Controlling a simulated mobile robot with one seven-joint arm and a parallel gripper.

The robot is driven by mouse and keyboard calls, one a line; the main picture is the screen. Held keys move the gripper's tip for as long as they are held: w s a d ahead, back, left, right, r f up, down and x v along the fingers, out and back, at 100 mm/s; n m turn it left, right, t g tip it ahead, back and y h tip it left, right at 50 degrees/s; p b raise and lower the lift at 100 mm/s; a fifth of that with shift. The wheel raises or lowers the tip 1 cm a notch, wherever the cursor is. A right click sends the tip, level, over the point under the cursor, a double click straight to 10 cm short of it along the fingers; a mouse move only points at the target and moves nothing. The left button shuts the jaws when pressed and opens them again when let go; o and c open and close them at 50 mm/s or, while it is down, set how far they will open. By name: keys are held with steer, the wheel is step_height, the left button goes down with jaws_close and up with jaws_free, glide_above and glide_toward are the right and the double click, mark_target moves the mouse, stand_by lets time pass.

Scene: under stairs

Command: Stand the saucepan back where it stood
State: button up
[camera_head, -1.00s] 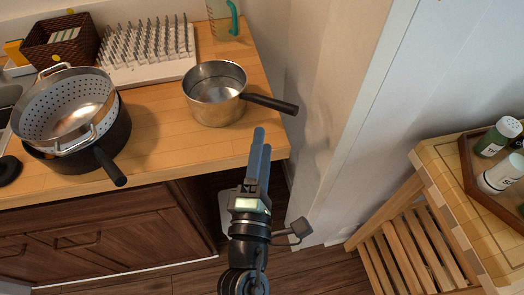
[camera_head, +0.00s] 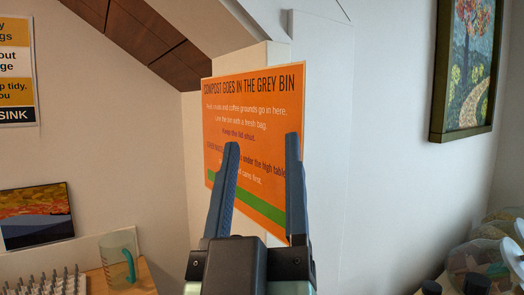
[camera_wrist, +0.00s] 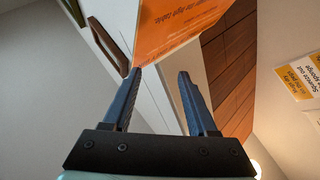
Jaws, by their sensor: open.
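The saucepan is not in view in either current picture. My gripper (camera_head: 262,142) is raised in the middle of the head view, with its two blue fingers apart and nothing between them. It is in front of an orange compost sign (camera_head: 230,100) and hides part of its text. In the wrist view my gripper (camera_wrist: 158,74) also shows its fingers spread and empty, with the orange sign (camera_wrist: 175,25) beyond them.
A measuring jug (camera_head: 118,262) with a green handle and a spiked drying rack (camera_head: 50,285) are at the lower left. A framed picture (camera_head: 468,70) hangs on the right wall. Jars and dishes crowd the lower right corner.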

steer(key=s+r+m+t+y, duration=0.1)
steer(key=s+r+m, duration=0.1)
steer(key=s+r, duration=0.2)
step_height(320, 180, up, 3)
steer(key=shift+s+f+t+y, duration=0.1)
steer(key=shift+s+t+y, duration=0.2)
steer(key=shift+y, duration=0.1)
steer(key=shift+d, duration=0.1)
